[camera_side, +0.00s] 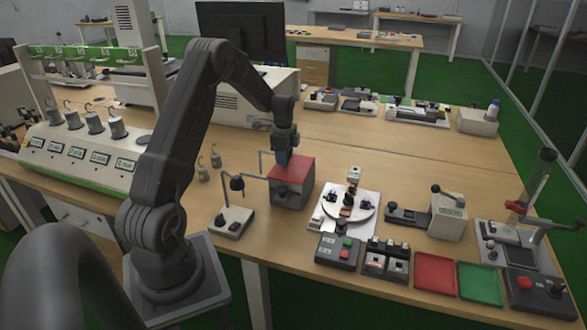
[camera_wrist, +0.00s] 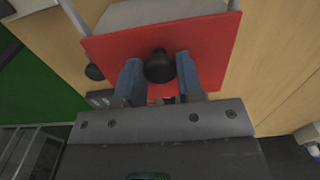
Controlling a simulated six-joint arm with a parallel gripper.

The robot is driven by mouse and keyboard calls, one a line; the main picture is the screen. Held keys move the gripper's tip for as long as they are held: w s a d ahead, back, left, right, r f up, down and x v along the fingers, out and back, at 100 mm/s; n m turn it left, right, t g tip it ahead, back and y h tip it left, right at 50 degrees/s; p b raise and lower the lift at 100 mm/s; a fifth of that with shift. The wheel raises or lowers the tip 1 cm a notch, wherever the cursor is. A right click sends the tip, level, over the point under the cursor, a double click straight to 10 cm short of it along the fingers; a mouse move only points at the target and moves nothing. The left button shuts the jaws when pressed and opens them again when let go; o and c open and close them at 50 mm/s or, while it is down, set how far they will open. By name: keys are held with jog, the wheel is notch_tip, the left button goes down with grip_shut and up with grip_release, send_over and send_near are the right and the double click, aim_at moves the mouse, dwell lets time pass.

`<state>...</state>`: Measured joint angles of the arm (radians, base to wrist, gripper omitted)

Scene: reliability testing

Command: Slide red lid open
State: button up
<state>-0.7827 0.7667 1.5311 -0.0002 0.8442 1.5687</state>
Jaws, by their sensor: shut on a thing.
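The red lid (camera_side: 299,169) lies on top of a grey box (camera_side: 290,193) in the middle of the table in the side view. In the wrist view the red lid (camera_wrist: 211,45) fills the upper middle, with a round black knob (camera_wrist: 159,66) standing on it. My gripper (camera_side: 283,160) points down at the lid. Its two blue fingers (camera_wrist: 160,74) are on either side of the knob and shut on it. A strip of grey surface (camera_wrist: 150,13) shows beyond the lid's upper edge in the wrist view. The knob is hidden behind the gripper in the side view.
A small lamp-like stand (camera_side: 233,220) is left of the box. A white plate with a round disc (camera_side: 350,203) is close on its right. Small weights (camera_side: 203,172) stand behind left. A red tray (camera_side: 435,272) and green tray (camera_side: 480,283) lie at front right.

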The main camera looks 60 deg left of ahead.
jog(key=s+a, duration=0.6)
jog(key=shift+s+a, duration=0.25)
jog(key=shift+a, duration=0.05)
dwell(0.3)
jog(key=o, duration=0.5)
notch_tip(320, 180, up, 5)
jog(key=shift+r, duration=0.1)
dwell(0.6)
